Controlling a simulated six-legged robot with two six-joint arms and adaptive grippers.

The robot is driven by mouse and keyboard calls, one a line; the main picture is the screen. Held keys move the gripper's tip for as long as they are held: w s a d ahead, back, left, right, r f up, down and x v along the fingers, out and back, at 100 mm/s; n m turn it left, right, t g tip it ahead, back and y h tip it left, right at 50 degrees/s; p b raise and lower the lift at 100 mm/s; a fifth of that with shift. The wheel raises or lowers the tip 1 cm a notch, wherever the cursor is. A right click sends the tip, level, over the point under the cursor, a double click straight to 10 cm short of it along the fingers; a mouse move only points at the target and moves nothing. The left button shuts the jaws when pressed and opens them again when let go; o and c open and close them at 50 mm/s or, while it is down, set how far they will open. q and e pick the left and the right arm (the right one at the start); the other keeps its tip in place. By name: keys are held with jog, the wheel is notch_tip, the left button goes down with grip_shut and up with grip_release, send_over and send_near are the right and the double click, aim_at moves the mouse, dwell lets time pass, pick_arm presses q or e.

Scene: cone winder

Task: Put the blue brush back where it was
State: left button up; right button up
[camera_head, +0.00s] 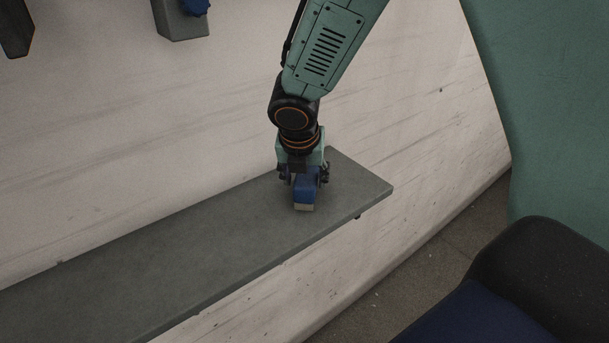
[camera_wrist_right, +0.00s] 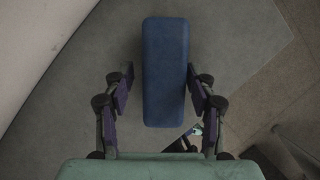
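The blue brush (camera_head: 305,187) is at the right end of the grey shelf (camera_head: 180,245) in the head view, with a pale strip at its lower edge. It also shows as a long blue block in the right wrist view (camera_wrist_right: 165,70). My right gripper (camera_head: 304,175) is over it, pointing down. In the wrist view, its fingers (camera_wrist_right: 159,88) stand on both sides of the brush. A clear gap shows at the left finger; the right finger is very close, and I cannot tell if it touches. My left gripper is not in view.
A grey holder (camera_head: 181,27) with a blue thing on it is on the pale wall (camera_head: 110,130) at the upper left. The shelf left of the brush is bare. A large green surface (camera_head: 560,110) and a dark rounded thing (camera_head: 545,265) stand at the right.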

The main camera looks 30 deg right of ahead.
jog(key=shift+o, duration=0.2)
jog(key=shift+w+a, duration=0.15)
jog(key=shift+a, duration=0.1)
jog(key=shift+d+f, duration=0.1)
jog(key=shift+d, duration=0.2)
jog(key=shift+d+r, duration=0.1)
jog(key=shift+r, duration=0.15)
jog(key=p+v, duration=0.3)
jog(key=v, duration=0.7)
jog(key=shift+a+r, duration=0.25)
jog(key=shift+r, duration=0.05)
jog(key=shift+s+a+r, duration=0.25)
jog(key=shift+r, duration=0.2)
jog(key=shift+s+d, duration=0.1)
jog(key=shift+d, duration=0.2)
jog(key=shift+a, duration=0.25)
